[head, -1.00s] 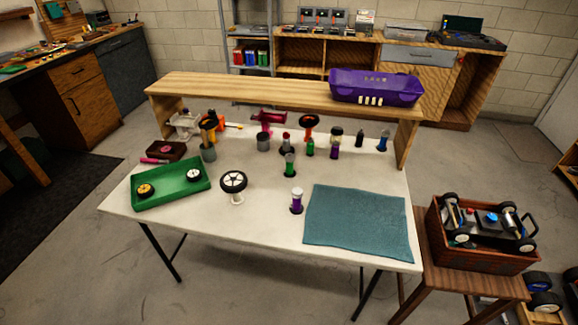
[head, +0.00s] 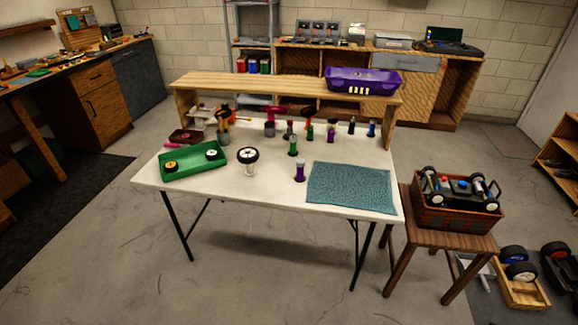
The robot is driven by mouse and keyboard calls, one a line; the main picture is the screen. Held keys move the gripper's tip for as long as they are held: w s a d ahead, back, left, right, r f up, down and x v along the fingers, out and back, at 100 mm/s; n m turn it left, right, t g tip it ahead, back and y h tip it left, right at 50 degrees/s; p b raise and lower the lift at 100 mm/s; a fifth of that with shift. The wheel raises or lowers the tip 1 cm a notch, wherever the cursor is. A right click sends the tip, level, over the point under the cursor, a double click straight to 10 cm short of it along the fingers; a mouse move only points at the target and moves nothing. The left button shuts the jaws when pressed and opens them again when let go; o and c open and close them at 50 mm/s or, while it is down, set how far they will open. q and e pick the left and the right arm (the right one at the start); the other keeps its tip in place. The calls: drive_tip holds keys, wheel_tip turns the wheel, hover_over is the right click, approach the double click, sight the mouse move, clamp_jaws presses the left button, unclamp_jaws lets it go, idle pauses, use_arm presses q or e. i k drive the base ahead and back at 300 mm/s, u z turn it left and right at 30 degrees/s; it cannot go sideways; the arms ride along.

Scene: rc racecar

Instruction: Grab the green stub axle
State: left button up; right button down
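A small green upright part (head: 293,147) with a dark base stands near the middle of the white table (head: 250,188). Another green upright part (head: 309,133) stands behind it to the right, in a row of small coloured parts. Both are too small for me to tell which is the stub axle. A purple part with a white top (head: 300,171) stands in front of them. Neither of my grippers is in view.
A green tray (head: 183,172) with small wheels and a wheel on a stand (head: 248,159) are at left, a teal mat (head: 350,188) at right. A stool (head: 440,236) holds a crate. Floor in front is clear.

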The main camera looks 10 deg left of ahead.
sight(293, 152)
drive_tip(key=u, duration=0.05)
drive_tip(key=k, duration=0.35)
drive_tip(key=z, duration=1.05)
drive_tip(key=i, duration=1.65)
drive_tip(key=u, duration=0.35)
